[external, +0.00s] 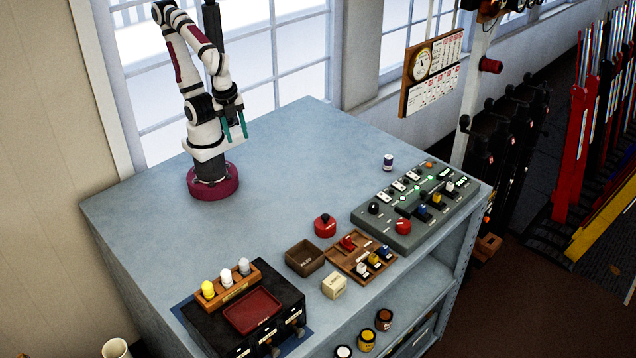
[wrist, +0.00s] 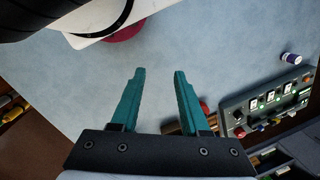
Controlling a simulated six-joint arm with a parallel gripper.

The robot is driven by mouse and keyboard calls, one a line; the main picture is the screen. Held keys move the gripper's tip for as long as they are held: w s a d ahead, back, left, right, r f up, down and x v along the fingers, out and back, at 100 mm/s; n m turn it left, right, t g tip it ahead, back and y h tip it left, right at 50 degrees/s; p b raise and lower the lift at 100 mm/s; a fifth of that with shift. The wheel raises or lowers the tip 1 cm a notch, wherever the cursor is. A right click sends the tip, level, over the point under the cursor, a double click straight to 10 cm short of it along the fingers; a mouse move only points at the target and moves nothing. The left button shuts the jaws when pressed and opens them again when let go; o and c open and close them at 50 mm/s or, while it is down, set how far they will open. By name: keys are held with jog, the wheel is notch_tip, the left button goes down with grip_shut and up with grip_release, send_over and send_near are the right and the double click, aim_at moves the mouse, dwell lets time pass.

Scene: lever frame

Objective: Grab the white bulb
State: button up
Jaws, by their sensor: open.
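The white bulb (external: 226,276) stands upright in a wooden rack (external: 236,285), between a yellow bulb (external: 208,287) and a grey bulb (external: 244,265). The rack is on a dark box at the front left of the bench in the external view. My gripper (external: 235,136) is open and empty, held above the bench near my base at the back, well apart from the bulbs. In the wrist view its teal fingers (wrist: 160,72) are spread with only bare bench between them. No bulb shows in the wrist view.
A red tray (external: 253,311) lies on the dark box in front of the rack. A brown open box (external: 305,258), a cream block (external: 334,285), a red knob (external: 325,226) and a control panel (external: 385,230) stand to the right. The bench middle (external: 260,205) is clear.

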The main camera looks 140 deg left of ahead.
jog(key=w+d+f+t+h, duration=0.3)
jog(key=w+d+t+h, duration=0.1)
jog(key=w+d, duration=1)
jog(key=n+t+h, duration=0.1)
jog(key=n+t, duration=0.2)
jog(key=t, duration=0.6)
send_near(226, 275)
notch_tip(226, 275, down, 3)
jog(key=w, duration=0.2)
jog(key=x, duration=0.6)
jog(key=shift+w+d, duration=0.25)
jog(key=shift+w, duration=0.1)
jog(key=shift+r, duration=0.1)
grip_shut()
